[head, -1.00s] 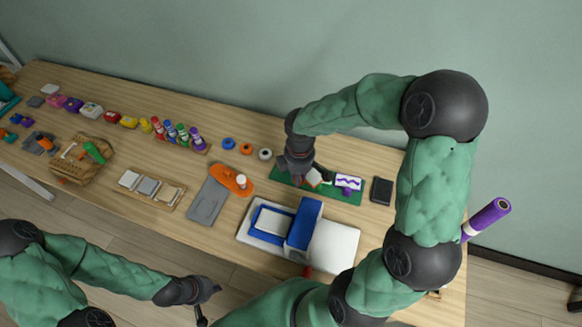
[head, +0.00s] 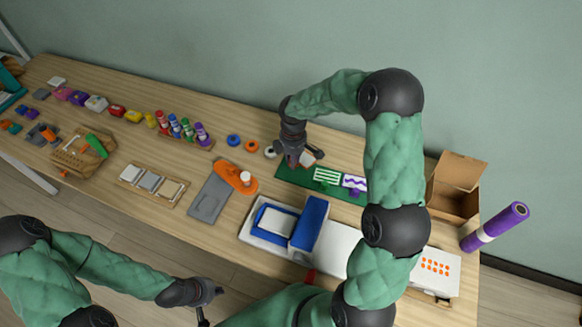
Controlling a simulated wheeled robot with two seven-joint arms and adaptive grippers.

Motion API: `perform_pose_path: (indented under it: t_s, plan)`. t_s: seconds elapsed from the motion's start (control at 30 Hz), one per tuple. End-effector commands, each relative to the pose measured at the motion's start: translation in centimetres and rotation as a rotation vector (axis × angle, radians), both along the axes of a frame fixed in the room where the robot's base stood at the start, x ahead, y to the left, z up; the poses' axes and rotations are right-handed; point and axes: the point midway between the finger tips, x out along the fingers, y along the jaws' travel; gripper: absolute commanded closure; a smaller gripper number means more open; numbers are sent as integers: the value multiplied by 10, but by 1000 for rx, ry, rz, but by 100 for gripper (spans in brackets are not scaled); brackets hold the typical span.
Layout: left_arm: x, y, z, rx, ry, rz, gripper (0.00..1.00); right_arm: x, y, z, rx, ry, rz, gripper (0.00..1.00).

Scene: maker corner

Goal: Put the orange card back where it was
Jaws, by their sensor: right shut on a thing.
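My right gripper (head: 297,160) is shut on a small card (head: 309,158), pale with a reddish-orange edge, just above the far left part of the green mat (head: 287,175). The gripper hides much of its face, so I cannot read its pattern. On the mat lie a card with green stripes (head: 327,176) and a card with a purple zigzag (head: 353,182). My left gripper (head: 211,303) is open and empty, off the table's front edge.
A white sheet with orange dots (head: 435,266) lies at the right, near an open cardboard box (head: 455,188). Paint bottles (head: 187,128) and coloured rings (head: 233,140) stand left of the mat.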

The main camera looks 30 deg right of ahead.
Motion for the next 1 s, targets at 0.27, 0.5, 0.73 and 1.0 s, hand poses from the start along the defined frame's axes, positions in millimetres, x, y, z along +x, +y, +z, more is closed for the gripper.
perform_pose_path:
  t_s: [0.27, 0.5, 0.73, 1.0]
  plan:
    - [0, 0, -6, 0, 0, 0, 100, 13, -2, -15, 0, -1, -1, 100]
    - [0, 0, -22, 0, 0, 0, 100, 15, -1, -47, 1, 0, 0, 100]
    - [0, 0, -21, 0, 0, 0, 100, 15, -2, -47, 0, -1, 0, 100]
    - [0, 0, -23, 0, 0, 0, 100, 15, -2, -51, 0, -1, 0, 63]
